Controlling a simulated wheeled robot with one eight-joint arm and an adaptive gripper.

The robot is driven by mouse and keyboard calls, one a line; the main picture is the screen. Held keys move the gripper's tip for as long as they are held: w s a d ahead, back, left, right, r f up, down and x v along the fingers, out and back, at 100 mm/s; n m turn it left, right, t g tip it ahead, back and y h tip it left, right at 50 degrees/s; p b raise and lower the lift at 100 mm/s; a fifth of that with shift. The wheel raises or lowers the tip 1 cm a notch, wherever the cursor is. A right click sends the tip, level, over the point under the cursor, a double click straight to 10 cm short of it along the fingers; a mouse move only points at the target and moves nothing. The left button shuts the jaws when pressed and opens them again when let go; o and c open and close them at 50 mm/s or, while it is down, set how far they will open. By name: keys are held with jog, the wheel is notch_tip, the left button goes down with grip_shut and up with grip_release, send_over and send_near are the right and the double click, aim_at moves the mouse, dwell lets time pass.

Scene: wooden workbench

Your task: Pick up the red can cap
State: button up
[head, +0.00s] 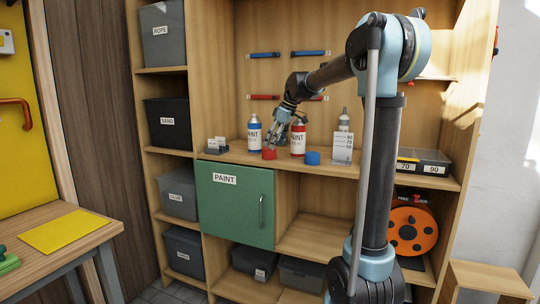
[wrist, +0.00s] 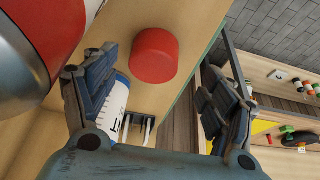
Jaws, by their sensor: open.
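The red can cap (head: 269,154) sits on the shelf above the green cabinet door, near the shelf's front edge. It also shows in the wrist view (wrist: 155,55), at the upper middle, ahead of my fingers. My gripper (head: 277,140) is just above and behind the cap in the head view. In the wrist view its two fingers (wrist: 160,97) are wide apart with nothing between them. The red paint can (head: 298,140) stands to the right of the gripper and shows large at upper left in the wrist view (wrist: 55,35).
The blue paint can (head: 254,133) stands left of my gripper. A blue cap (head: 312,158) lies right of the red can. A clear measuring cup (head: 343,148) and a spray bottle (head: 344,120) stand further right. The green PAINT door (head: 235,205) is below the shelf.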

aim_at(269, 150)
jog(key=shift+w+x, duration=0.2)
jog(key=shift+x, duration=1.1)
jog(key=shift+w+x, duration=0.25)
jog(key=shift+x, duration=1.1)
jog(key=shift+a+r, duration=0.1)
jog(key=shift+r, duration=0.05)
jog(key=c, duration=0.8)
